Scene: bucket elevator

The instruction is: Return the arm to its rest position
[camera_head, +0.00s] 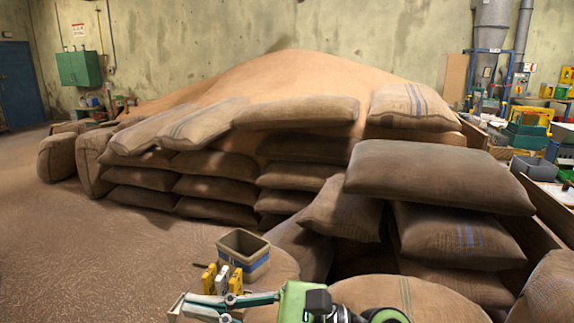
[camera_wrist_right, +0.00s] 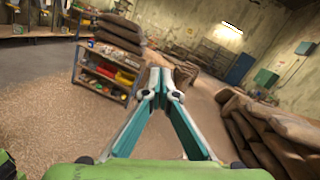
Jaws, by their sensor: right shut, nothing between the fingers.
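My right gripper (camera_head: 178,306) shows at the bottom of the head view, its green body to the right and its teal fingers pointing left. In the right wrist view its fingertips (camera_wrist_right: 166,76) meet, shut with nothing between them. The gripper is apart from the things around it in that view. My right arm is mostly out of the picture below. My left gripper is not in view.
A grey bin with a blue band (camera_head: 243,255) and small yellow and white items (camera_head: 222,279) are just beyond the gripper. Stacked sacks (camera_head: 440,176) fill the right. Floor (camera_head: 90,260) at left is open. The wrist view shows a shelf (camera_wrist_right: 104,74) of colored bins.

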